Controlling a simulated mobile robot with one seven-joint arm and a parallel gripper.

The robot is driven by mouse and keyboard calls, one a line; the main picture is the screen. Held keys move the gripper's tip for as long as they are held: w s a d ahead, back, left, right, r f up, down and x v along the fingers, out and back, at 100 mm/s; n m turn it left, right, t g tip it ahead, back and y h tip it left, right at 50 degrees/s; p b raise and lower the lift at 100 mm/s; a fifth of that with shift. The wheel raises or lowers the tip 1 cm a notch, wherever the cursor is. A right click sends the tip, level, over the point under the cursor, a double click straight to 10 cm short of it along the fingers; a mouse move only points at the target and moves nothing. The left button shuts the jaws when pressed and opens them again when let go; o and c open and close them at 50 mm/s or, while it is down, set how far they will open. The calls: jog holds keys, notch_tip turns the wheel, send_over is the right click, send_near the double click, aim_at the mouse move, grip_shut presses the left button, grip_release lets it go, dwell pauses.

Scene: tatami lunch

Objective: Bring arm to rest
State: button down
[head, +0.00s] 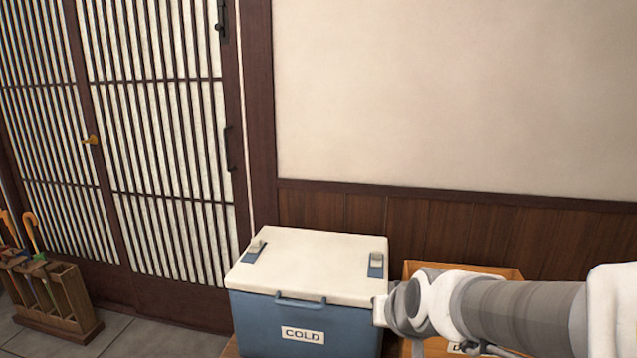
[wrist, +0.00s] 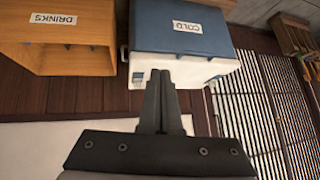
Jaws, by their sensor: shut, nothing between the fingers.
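My arm comes in from the right edge of the head view and reaches left, in front of the wooden box. In the wrist view my gripper (wrist: 161,78) is shut with its fingers together and nothing between them. Its fingertips point toward the cooler. The cooler (head: 306,326) is blue with a white lid and a COLD label, and its lid is down. It also shows upside down in the wrist view (wrist: 160,28). In the head view the gripper's fingers cannot be made out clearly beside the cooler's right side.
An orange wooden box (wrist: 95,45) labelled DRINKS stands beside the cooler, partly behind my arm in the head view. An umbrella stand (head: 60,300) is at the lower left by the slatted sliding doors (head: 160,150). A plain wall (head: 450,90) with wood panelling is behind.

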jog(key=s+d+r+g+h, duration=0.1)
jog(key=s+d+r, duration=0.1)
jog(key=s, duration=0.6)
jog(key=s+d+r+g, duration=0.2)
jog(key=s+r, duration=0.1)
jog(key=s, duration=0.4)
notch_tip(320, 180, up, 21)
jog(key=p, duration=2.1)
jog(key=shift+s+a+f+n, duration=0.2)
jog(key=shift+s+n, duration=0.2)
jog(key=shift+w, duration=0.1)
